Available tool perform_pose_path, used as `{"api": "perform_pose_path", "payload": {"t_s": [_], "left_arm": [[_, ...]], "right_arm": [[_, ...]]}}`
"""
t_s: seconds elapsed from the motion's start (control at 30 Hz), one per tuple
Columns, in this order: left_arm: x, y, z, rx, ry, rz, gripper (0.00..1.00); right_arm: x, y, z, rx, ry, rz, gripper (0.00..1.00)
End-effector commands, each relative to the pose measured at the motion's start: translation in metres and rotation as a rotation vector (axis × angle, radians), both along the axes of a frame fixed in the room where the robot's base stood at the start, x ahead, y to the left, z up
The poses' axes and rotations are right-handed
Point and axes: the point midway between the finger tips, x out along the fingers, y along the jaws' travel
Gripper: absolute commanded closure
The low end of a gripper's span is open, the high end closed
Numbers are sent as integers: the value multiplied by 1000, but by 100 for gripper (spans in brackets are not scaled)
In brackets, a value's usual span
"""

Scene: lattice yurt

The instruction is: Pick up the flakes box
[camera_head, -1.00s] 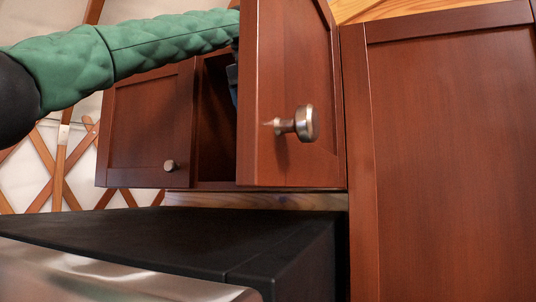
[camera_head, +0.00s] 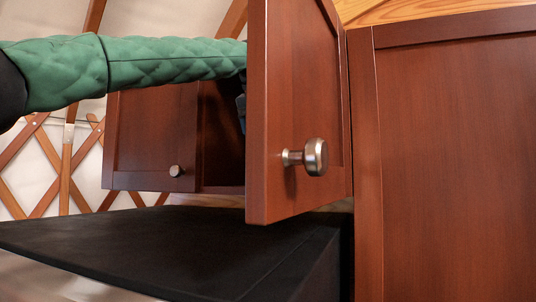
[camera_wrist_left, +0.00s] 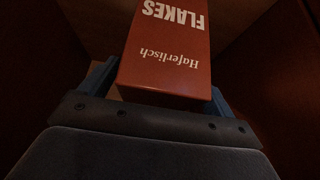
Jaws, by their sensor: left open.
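The flakes box (camera_wrist_left: 168,50) is red with white lettering and shows in the left wrist view, inside the dim cabinet. My left gripper (camera_wrist_left: 160,85) is open, with one finger on each side of the box's near end. I cannot tell whether the fingers touch it. In the head view my left arm, in a green quilted sleeve, reaches in from the left behind the open cabinet door (camera_head: 298,110). The door hides the gripper and the box there. My right gripper is not in view.
The closed left cabinet door (camera_head: 152,135) has a round knob. A dark flat-topped appliance (camera_head: 170,245) stands below the cabinet. A tall reddish wood panel (camera_head: 455,160) fills the right side. The open door's knob (camera_head: 315,157) sticks out toward me.

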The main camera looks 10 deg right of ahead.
Motion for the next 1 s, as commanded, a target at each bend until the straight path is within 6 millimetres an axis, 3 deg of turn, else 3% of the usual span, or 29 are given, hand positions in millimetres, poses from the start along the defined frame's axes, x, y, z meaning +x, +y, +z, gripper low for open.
{"api": "perform_pose_path", "payload": {"t_s": [0.07, 0.4, 1.0], "left_arm": [[0, 0, 0, 0, 0, 0, 19], [0, 0, 1, 0, 0, 0, 84], [0, -1, 13, -2, 0, 0, 84]], "right_arm": [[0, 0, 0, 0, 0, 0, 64], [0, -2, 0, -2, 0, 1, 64], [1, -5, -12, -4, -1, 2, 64]]}}
